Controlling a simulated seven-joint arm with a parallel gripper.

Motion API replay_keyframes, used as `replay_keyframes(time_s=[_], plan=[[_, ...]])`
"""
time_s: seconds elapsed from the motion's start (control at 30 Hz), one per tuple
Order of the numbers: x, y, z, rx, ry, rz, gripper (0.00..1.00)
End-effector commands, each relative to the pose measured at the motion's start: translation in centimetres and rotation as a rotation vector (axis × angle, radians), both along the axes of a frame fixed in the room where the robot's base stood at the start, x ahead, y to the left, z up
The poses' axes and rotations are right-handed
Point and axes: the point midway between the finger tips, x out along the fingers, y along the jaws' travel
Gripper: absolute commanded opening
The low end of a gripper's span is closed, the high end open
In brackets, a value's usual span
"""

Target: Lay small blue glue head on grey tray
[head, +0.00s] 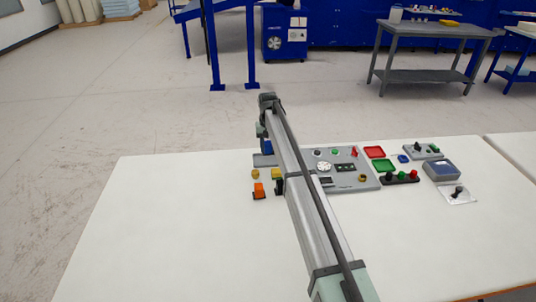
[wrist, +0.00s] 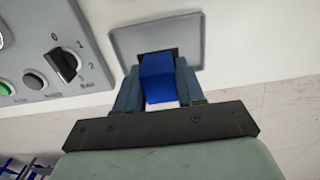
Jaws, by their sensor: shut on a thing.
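The small blue glue head (wrist: 158,78) is a blue block between the two fingers of my gripper (wrist: 158,88) in the wrist view. My gripper is shut on it. The grey tray (wrist: 190,38) is a shallow rectangle with a raised rim, right beyond the glue head in the wrist view. The glue head overlaps the tray in that view, and I cannot tell whether it touches it. In the head view the glue head (head: 266,147) shows partly beside my arm, and the tray (head: 262,160) is mostly hidden behind my arm.
A grey control panel (head: 361,180) with knobs and buttons lies right of my arm. An orange block (head: 259,190) is left of my arm. The white table's left side is clear.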

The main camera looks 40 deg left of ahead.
Motion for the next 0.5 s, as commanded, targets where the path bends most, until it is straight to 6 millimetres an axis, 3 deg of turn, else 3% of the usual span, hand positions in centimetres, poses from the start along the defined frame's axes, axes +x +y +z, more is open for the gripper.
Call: replay_keyframes(time_s=[0.37, 0.5], plan=[[0.0, 0.0, -3.6, 0.0, 0.0, 0.001, 0.0], [0.0, 0.0, -4.1, 0.001, -0.001, 0.001, 0.0]])
